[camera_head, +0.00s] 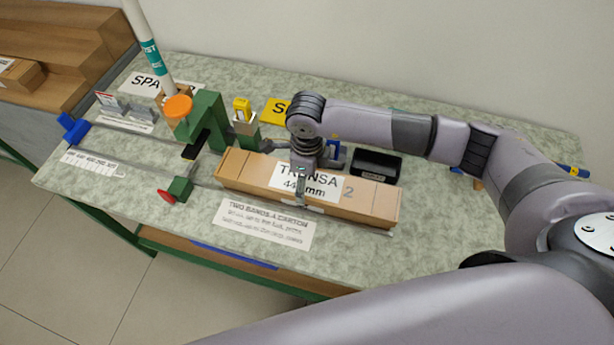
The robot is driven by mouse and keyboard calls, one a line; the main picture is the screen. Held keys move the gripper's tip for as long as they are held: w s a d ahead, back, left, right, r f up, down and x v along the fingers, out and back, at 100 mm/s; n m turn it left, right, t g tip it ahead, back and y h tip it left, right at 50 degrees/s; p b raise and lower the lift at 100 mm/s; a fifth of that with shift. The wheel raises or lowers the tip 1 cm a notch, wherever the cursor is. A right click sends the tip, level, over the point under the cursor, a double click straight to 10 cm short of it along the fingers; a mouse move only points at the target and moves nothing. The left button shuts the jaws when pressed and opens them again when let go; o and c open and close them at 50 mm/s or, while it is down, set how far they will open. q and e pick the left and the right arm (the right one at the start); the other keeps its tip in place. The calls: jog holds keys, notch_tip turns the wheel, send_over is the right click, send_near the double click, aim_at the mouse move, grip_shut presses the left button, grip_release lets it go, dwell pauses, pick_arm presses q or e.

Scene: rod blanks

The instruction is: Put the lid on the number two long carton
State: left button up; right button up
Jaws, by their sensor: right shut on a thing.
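The long cardboard carton (345,210) marked 2 lies on the green-grey bench, slanting down to the right. Its lid (240,167) lies along its top, with a white TRENSA label near the middle. I cannot tell whether the lid is fully seated. My right gripper (301,191) comes down from above at the middle of the carton and is shut on the lid. It hides part of the label and the lid's far edge. My left gripper is out of view.
A green fixture (205,122) with an orange knob stands left of the carton. A black bin (376,164) sits just behind it. A white instruction card (265,224) lies in front. A white tube (148,42) rises at the back left. The bench's right part is mostly clear.

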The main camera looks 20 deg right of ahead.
aim_at(307, 182)
jog(key=shift+f, duration=0.2)
jog(key=o, duration=1.1)
jog(key=shift+r, duration=0.1)
jog(key=shift+r, duration=0.15)
jog(key=shift+r, duration=0.2)
jog(key=shift+r+b, duration=0.95)
jog(key=shift+r, duration=4.9)
